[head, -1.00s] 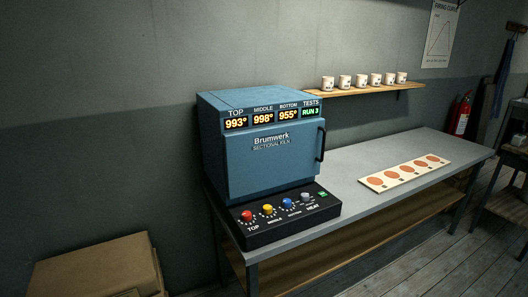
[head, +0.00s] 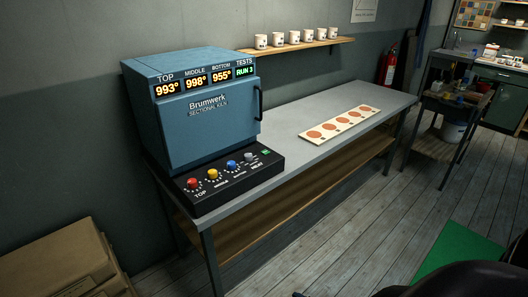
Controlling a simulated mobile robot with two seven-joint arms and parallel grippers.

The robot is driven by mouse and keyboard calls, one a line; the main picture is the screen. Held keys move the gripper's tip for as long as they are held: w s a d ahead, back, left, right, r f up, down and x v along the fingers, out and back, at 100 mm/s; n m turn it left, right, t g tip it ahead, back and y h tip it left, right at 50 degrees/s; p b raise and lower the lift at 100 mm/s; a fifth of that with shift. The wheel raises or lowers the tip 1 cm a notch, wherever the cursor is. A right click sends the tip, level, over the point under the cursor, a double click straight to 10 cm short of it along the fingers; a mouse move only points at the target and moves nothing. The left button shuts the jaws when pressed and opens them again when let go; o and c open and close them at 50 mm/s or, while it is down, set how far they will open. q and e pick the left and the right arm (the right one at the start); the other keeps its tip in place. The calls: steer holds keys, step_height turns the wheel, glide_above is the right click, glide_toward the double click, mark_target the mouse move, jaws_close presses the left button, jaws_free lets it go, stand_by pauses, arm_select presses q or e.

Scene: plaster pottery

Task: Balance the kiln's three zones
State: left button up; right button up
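The blue Brumwerk sectional kiln (head: 208,132) stands on the left part of the grey bench, its door shut. Its displays read top 993° (head: 167,88), middle 998° (head: 196,83), bottom 955° (head: 221,76) and tests RUN 3 (head: 245,71). The black control panel (head: 227,189) in front has a red TOP knob (head: 193,183), a yellow MIDDLE knob (head: 212,174), a blue BOTTOM knob (head: 231,166) and a grey HEAT knob (head: 250,156). A small green light (head: 265,151) is beside HEAT. Neither of my grippers is in view.
A board with several orange discs (head: 340,124) lies on the bench (head: 290,113). Several cups stand on the wall shelf (head: 300,46). Cardboard boxes (head: 65,262) are at lower left. A fire extinguisher (head: 388,64) and side table (head: 455,103) are right. Floor before the bench looks clear.

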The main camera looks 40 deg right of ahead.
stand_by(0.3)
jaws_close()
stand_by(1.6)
